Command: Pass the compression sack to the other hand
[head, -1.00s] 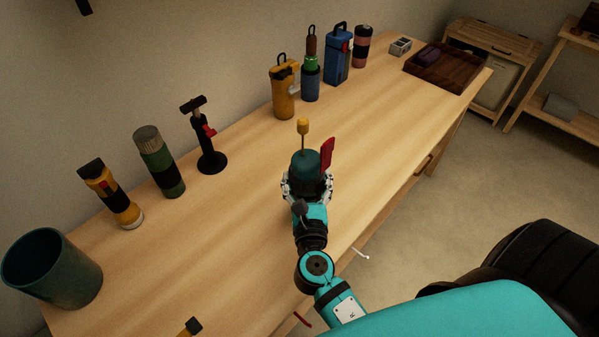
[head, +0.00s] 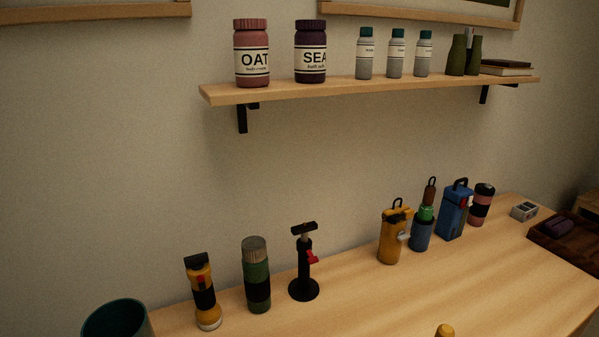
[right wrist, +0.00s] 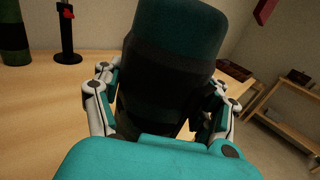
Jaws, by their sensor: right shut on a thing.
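The compression sack, a teal-topped cylinder with a dark banded body (right wrist: 165,65), fills the middle of the right wrist view. My right gripper (right wrist: 160,100) has its two fingers around the sides of the sack and is shut on it, holding it upright and slightly tilted. The sack's underside is hidden by my wrist. In the head view only a yellow knob (head: 444,330) shows at the bottom edge; it looks like the one seen above the sack earlier. My left gripper is in neither view.
Along the wall stand a yellow flashlight (head: 203,295), green flask (head: 257,280), black stand (head: 304,270), yellow bottle (head: 391,240) and blue container (head: 455,212). A dark tray (head: 548,236) is at right, a teal bin (head: 114,320) at left. A wall shelf (head: 370,90) holds jars.

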